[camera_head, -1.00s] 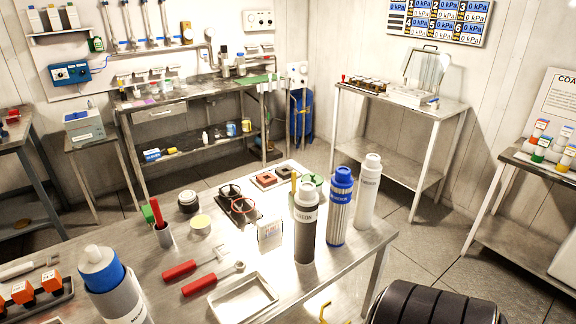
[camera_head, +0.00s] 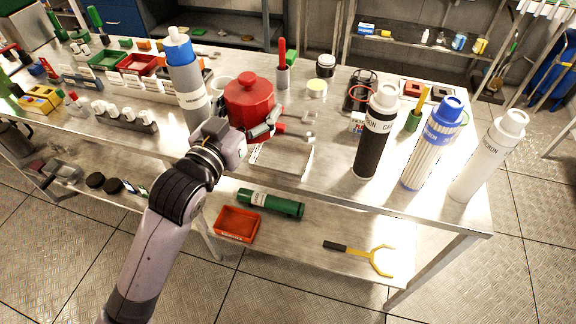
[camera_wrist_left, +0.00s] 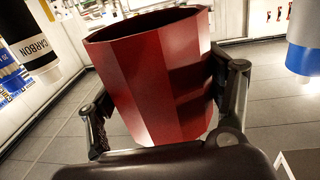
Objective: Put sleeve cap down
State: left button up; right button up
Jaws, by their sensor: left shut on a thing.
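A red faceted sleeve cap (camera_head: 248,102) with a small knob on top is held upright over the bench beside the blue-collared cylinder. My left gripper (camera_head: 262,132) comes up from below and is shut on it. In the left wrist view the red cap (camera_wrist_left: 158,75) fills the middle, between the two fingers of my left gripper (camera_wrist_left: 165,110). Whether its underside touches the bench is hidden by my gripper. My right gripper is not in view.
The metal bench (camera_head: 325,190) holds a grey cylinder with a blue collar (camera_head: 187,85), a white tray (camera_head: 283,160), a black carbon canister (camera_head: 376,135), a blue-topped filter (camera_head: 430,145) and a white canister (camera_head: 487,160). An orange bin (camera_head: 237,224) is on the lower shelf.

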pick_arm(q)
jog(key=w+d+r+m+g+h+b, duration=0.2)
jog(key=w+d+m+g+h+b, duration=0.15)
jog(key=w+d, duration=0.25)
send_over(282, 159)
notch_tip(282, 159, down, 15)
jog(key=shift+n+t+h, duration=0.25)
jog(key=shift+t, duration=0.2)
jog(key=shift+f, duration=2.3)
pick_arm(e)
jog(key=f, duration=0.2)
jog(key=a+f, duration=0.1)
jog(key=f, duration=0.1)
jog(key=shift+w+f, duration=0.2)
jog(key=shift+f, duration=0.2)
pick_arm(q)
jog(key=shift+s, duration=0.1)
jog(key=shift+f+b, duration=0.1)
jog(key=shift+b, duration=0.25)
jog(key=o, duration=1.1)
jog(key=shift+o, duration=0.2)
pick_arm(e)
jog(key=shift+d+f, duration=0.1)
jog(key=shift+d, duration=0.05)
